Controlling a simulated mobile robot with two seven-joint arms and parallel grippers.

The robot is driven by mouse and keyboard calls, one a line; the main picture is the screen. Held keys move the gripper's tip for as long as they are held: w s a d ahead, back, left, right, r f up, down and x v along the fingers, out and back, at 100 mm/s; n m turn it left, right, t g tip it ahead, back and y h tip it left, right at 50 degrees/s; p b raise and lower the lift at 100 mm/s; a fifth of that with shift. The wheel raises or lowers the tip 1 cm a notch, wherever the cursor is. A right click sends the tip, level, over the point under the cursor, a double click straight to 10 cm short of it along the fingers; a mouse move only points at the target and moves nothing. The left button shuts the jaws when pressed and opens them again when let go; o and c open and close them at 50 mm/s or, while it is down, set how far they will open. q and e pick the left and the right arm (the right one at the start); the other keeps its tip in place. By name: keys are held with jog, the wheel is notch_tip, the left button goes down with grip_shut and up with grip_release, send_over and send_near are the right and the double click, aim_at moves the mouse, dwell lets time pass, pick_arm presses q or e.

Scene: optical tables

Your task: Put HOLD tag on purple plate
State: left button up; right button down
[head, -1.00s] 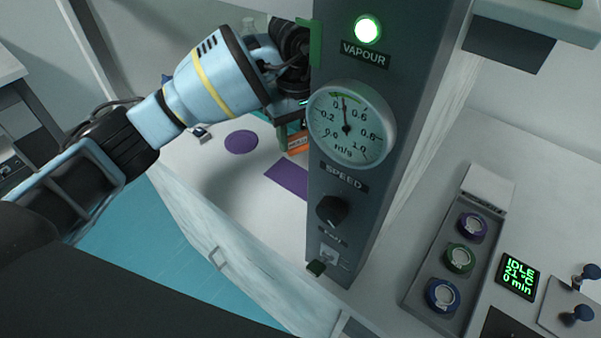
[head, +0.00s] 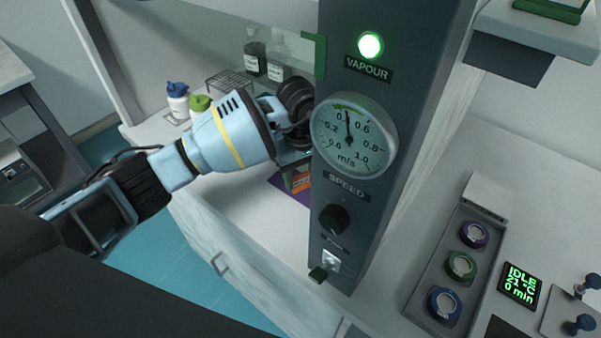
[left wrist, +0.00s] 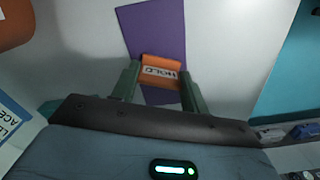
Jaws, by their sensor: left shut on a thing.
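The orange HOLD tag (head: 301,183) is in my left gripper (head: 297,174), which is shut on it. In the left wrist view the HOLD tag (left wrist: 162,72) sits between the two green fingers of my left gripper (left wrist: 159,84), its lettering upside down. The purple plate (left wrist: 155,32) lies directly beneath the tag in that view and extends beyond it. In the head view only a strip of the purple plate (head: 277,181) shows, beside the dark panel. I cannot tell whether the tag touches the plate. My right gripper is not in view.
The dark control panel (head: 345,274) with gauge and knob stands close right of my gripper. The white worktop (head: 240,200) in front is clear.

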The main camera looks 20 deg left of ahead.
aim_at(301, 174)
pick_arm(q)
jog(key=o, duration=1)
notch_tip(301, 174, up, 12)
jog(key=shift+r, duration=0.1)
dwell(0.4)
